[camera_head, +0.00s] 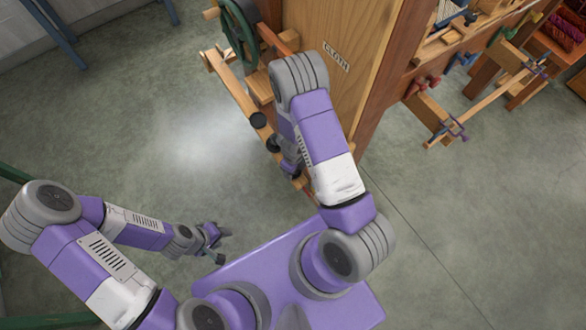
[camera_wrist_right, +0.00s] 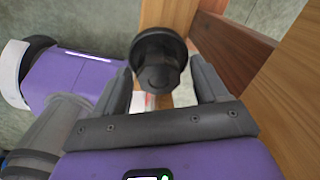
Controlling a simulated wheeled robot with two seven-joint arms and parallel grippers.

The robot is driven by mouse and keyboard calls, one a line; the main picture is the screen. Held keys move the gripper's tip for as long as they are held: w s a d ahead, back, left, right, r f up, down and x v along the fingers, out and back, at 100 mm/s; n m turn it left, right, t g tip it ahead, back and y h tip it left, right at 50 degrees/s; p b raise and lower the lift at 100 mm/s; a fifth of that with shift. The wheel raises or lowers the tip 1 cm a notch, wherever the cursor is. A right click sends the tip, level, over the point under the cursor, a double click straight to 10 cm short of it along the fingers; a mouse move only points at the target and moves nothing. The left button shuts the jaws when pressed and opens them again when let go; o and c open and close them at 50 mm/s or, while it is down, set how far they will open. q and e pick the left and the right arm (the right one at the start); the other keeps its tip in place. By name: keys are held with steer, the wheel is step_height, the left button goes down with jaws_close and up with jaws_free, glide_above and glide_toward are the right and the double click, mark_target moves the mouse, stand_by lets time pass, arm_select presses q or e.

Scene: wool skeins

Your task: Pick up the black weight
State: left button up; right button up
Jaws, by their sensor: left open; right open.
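The black weight (camera_wrist_right: 157,62) is a round, stepped black piece in the right wrist view. It is in front of a wooden beam and appears between the two fingers of my right gripper (camera_wrist_right: 160,76). That gripper is open, with space on both sides of the weight, and no contact shows. In the head view two dark round pieces, one at the beam (camera_head: 258,120) and one just below it (camera_head: 272,144), show beside my right arm; I cannot tell which is the weight. My right arm hides most of its gripper there. My left gripper (camera_head: 222,243) is open and empty above the floor.
A tall wooden cabinet panel with a "CLOTH" label (camera_head: 336,57) stands right behind my right arm. A wooden frame with a green wheel (camera_head: 240,35) is at the upper middle. Benches with clamps (camera_head: 440,115) stand at the right.

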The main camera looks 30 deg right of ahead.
jaws_close()
steer(key=shift+r, duration=0.15)
